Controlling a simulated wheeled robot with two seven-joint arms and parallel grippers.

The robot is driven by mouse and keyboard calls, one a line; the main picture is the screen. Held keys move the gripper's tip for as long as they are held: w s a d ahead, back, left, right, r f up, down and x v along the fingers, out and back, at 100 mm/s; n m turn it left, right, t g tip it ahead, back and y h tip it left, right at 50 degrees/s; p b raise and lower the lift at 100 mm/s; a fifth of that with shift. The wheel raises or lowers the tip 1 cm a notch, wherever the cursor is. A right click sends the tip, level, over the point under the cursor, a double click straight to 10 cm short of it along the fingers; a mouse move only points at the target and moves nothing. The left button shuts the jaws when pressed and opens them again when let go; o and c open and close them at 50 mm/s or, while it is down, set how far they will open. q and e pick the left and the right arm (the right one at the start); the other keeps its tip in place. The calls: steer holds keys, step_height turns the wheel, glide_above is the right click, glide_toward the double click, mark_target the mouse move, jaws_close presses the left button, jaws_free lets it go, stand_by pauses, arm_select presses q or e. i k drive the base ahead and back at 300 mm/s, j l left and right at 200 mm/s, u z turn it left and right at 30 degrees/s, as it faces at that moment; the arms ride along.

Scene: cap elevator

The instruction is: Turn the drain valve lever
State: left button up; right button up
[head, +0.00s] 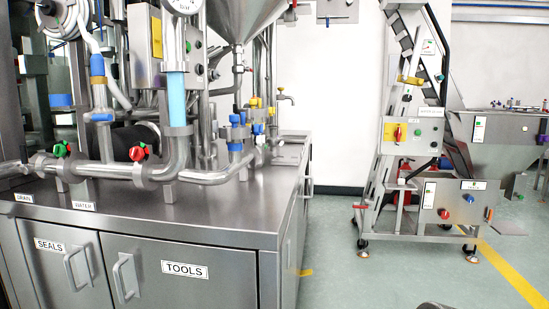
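A steel pipe runs along the top of a steel cabinet at the left of the head view. A valve with a green handle (62,149) and a valve with a red handle (139,153) sit on this pipe. A DRAIN label (23,198) is on the cabinet top at the far left, and a WATER label (84,206) is to its right. I cannot tell for sure which handle the DRAIN label belongs to. Neither of my grippers shows.
The steel cabinet (200,220) has doors marked SEALS and TOOLS with protruding handles. A wheeled cap elevator (415,130) with a control box stands at the right. A steel hopper (500,140) is behind it. Open floor (340,270) lies between cabinet and elevator.

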mark_target(26, 169)
steer(key=u, duration=1.3)
